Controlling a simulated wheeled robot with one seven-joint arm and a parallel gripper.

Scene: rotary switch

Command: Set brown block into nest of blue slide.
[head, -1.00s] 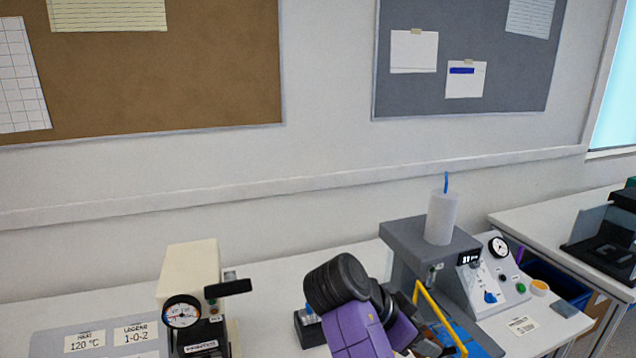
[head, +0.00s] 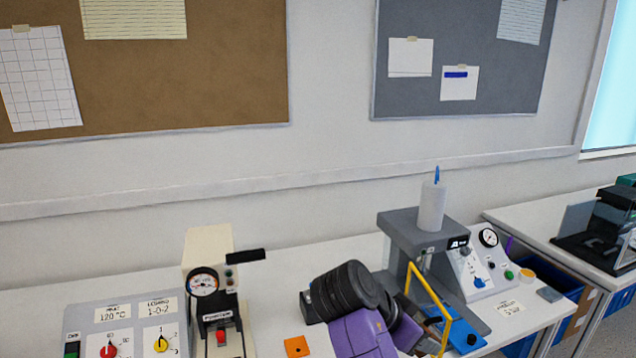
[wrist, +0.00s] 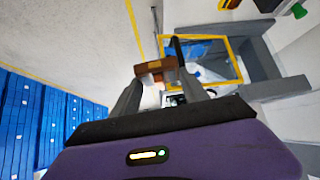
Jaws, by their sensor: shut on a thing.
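In the wrist view my gripper (wrist: 157,78) is shut on the brown block (wrist: 154,67), which sits across the fingertips. The blue slide (wrist: 204,48) shows beyond the block, behind the yellow frame, with a gap in the picture between them. In the head view the blue slide (head: 466,338) lies at the foot of the grey press, partly behind the yellow frame. My purple and black arm hides the fingers and the block there. I cannot make out the nest clearly in either view.
The yellow frame (head: 428,300) stands upright in front of the grey press (head: 408,232). A control panel (head: 489,270) is to its right. A cream gauge device (head: 207,248), a knob panel (head: 84,320) and an orange plate (head: 297,346) are left of my arm.

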